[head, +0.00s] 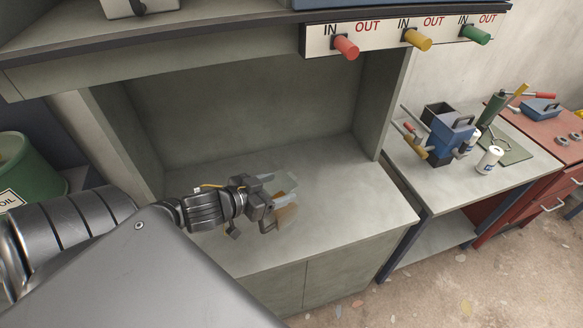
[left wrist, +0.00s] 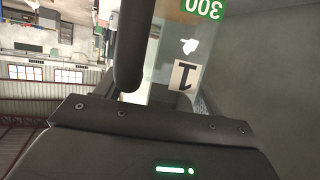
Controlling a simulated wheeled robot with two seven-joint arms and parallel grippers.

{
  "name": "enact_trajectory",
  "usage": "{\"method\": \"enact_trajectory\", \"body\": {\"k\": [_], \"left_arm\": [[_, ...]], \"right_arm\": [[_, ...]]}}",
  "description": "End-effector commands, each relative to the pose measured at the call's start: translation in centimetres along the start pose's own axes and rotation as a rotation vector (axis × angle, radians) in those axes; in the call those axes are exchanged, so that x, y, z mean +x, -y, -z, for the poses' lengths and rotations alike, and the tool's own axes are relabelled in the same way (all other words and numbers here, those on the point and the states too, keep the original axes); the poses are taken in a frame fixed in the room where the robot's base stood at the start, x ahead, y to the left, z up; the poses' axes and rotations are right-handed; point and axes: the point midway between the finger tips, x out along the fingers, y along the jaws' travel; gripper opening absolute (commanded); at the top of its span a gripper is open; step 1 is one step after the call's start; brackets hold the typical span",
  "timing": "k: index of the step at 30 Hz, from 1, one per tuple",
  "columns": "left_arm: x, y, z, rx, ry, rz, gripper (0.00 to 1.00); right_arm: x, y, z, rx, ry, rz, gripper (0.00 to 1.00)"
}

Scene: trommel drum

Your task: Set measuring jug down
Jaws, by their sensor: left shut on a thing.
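The measuring jug (head: 282,186) looks pale and see-through in the head view. It is small there and partly covered by my left gripper (head: 274,204). My left gripper is shut on it, over the grey bench top inside the open bay. I cannot tell whether the jug touches the bench top. In the left wrist view the jug (left wrist: 178,45) fills the upper middle, with a green "300" label and a "1" label, both upside down. A dark rounded bar stands in front of it there. My right gripper is not in view.
The grey bench top (head: 355,205) is clear around the gripper. A side wall (head: 390,105) closes the bay at the right. Red, yellow and green knobs (head: 418,39) jut from the panel above. A side table (head: 416,180) with tools and a green drum (head: 25,165) flank the bench.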

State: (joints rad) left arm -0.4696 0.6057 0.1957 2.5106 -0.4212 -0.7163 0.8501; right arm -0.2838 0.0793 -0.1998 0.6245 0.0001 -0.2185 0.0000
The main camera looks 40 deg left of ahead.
Motion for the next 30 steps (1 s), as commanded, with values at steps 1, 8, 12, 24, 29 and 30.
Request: {"method": "enact_trajectory", "body": {"k": [1, 8, 12, 24, 29, 30], "left_arm": [[0.1, 0.1, -0.3, 0.006, 0.002, -0.002, 0.07], [2.9, 1.8, -1.3, 0.015, -0.003, 0.000, 0.07], [4.5, 2.8, -1.4, 0.013, -0.003, 0.002, 0.07], [10.4, 6.2, -2.5, -0.005, 0.001, -0.001, 0.07], [12.6, 7.3, -3.8, -0.003, 0.000, -0.001, 0.07], [12.9, 7.5, -4.0, -0.002, 0.000, -0.001, 0.07]], "right_arm": [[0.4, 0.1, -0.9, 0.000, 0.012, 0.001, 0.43], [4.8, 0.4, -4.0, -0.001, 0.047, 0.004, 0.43], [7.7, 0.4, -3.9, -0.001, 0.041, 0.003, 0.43], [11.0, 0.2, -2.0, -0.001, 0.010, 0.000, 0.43], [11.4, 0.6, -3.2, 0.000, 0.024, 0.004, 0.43], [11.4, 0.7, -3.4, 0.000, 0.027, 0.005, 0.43]]}}
